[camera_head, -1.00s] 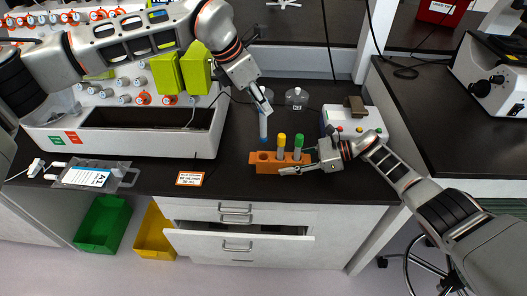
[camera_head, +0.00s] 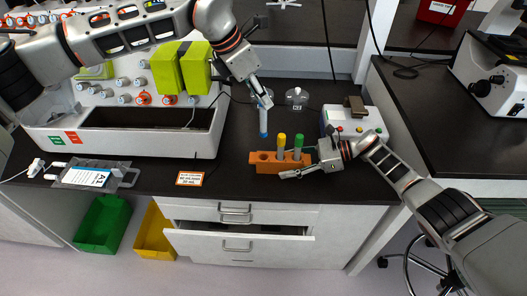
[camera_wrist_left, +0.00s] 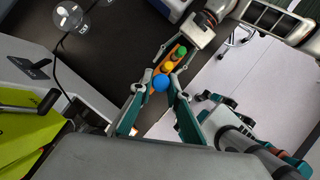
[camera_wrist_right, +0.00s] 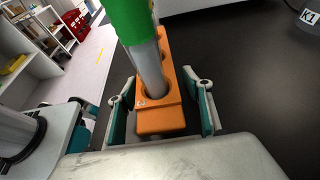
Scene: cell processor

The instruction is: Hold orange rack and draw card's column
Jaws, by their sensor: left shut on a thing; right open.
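The orange rack (camera_head: 264,168) stands on the dark counter with a yellow-capped tube (camera_head: 281,142) and a green-capped tube (camera_head: 298,142) in it. Its leftmost hole is empty. My left gripper (camera_head: 263,104) is shut on a tube (camera_head: 263,119), held above and behind the rack with its blue end down. In the left wrist view that blue end (camera_wrist_left: 160,82) hides part of the rack. My right gripper (camera_wrist_right: 162,108) is open, its fingers on either side of the rack's end and apart from it. The orange-bordered card (camera_head: 190,178) lies left of the rack; its text is too small to read.
A white machine (camera_head: 130,145) with a dark trough fills the counter's left. A small device (camera_head: 350,122) stands behind my right gripper, and a clear flask (camera_head: 297,95) stands behind the rack. A drawer (camera_head: 240,243) below is partly open. The counter between card and rack is clear.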

